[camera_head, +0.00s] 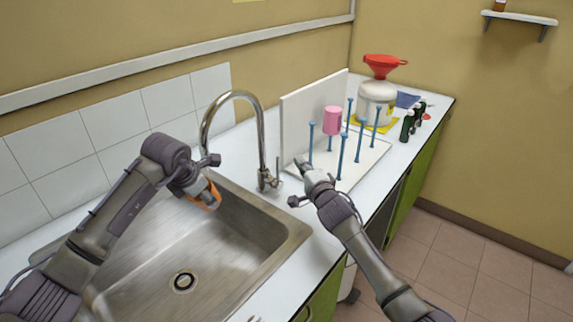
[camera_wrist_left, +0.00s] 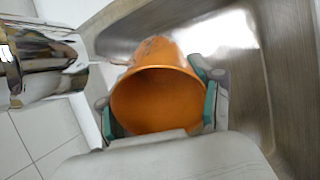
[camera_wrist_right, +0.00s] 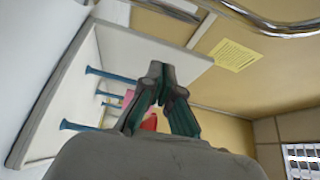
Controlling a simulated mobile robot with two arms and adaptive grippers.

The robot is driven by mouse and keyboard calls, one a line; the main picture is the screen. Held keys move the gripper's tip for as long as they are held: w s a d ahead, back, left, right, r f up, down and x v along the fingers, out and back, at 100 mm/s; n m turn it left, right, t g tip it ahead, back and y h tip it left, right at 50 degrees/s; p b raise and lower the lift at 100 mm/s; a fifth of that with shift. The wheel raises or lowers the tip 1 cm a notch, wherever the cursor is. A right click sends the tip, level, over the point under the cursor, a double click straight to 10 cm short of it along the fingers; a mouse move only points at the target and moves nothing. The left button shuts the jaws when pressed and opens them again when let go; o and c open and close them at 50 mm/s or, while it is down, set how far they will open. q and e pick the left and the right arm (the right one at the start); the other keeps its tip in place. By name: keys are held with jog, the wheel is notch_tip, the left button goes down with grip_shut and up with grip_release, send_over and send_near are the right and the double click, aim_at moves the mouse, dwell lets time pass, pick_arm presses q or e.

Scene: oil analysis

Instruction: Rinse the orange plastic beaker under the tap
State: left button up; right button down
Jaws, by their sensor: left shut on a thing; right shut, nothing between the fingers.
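The orange plastic beaker (camera_head: 208,197) is held over the back part of the steel sink (camera_head: 225,245). My left gripper (camera_head: 203,187) is shut on it. In the left wrist view the beaker (camera_wrist_left: 158,100) sits between the green-padded fingers, its open mouth facing the camera. The chrome tap (camera_head: 262,140) arches over the sink's back edge, its spout end close to my left gripper. Chrome metal (camera_wrist_left: 45,65) shows beside the beaker in the left wrist view. I see no clear water stream. My right gripper (camera_head: 300,163) is shut and empty, right of the tap's base; its fingertips meet (camera_wrist_right: 157,72).
A white drying rack (camera_head: 362,165) with blue pegs and a pink beaker (camera_head: 332,120) stands just beyond my right gripper. The sink's front is clear around the drain (camera_head: 183,281).

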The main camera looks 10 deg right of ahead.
jog(key=shift+w+a, duration=0.2)
jog(key=shift+a, duration=1.85)
jog(key=shift+s+a, duration=0.45)
jog(key=shift+a, duration=0.1)
